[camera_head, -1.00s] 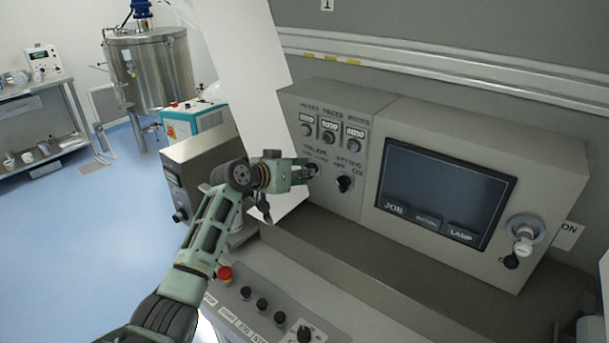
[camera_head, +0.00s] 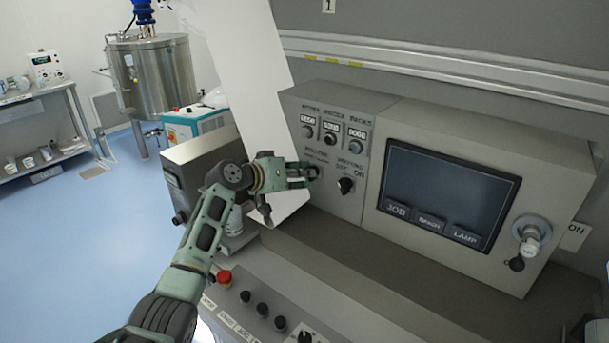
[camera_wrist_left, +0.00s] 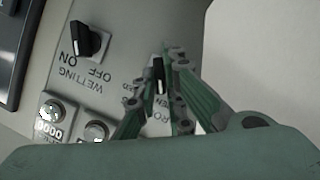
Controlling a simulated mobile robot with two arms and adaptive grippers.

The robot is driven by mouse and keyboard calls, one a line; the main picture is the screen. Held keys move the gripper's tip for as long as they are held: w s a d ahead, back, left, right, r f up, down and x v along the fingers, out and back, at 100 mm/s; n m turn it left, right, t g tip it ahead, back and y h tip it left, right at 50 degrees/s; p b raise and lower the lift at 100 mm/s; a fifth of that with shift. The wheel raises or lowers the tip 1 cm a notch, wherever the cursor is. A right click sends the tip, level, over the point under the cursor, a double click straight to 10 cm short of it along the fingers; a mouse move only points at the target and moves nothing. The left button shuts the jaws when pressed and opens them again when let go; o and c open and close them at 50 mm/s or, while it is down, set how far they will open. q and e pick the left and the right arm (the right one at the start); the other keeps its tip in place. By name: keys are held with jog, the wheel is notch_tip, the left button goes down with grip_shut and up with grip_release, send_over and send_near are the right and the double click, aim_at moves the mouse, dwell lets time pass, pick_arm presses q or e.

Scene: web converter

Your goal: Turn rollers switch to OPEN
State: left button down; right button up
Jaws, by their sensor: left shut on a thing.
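The rollers switch shows in the left wrist view as a black knob (camera_wrist_left: 158,76) with a light pointer line, on the grey control panel (camera_head: 345,205). My left gripper (camera_head: 312,172) is at the panel with its fingers shut on this knob; in the left wrist view the fingertips (camera_wrist_left: 170,78) stand on both sides of it. The knob is mostly hidden by the fingers in the head view. Its printed labels are partly covered, so I cannot read its position for sure. My right gripper is not in view.
The black wetting switch (camera_head: 346,185) sits close to the right of the rollers switch. Three small counters with knobs (camera_head: 331,138) are above. A screen (camera_head: 445,195) is further right. A white web sheet (camera_head: 250,80) hangs behind my left arm. A red button (camera_head: 224,277) is below.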

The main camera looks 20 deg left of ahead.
pick_arm(q)
jog(key=c, duration=1.8)
grip_release()
jog(key=shift+c, duration=0.2)
jog(key=v, duration=1.2)
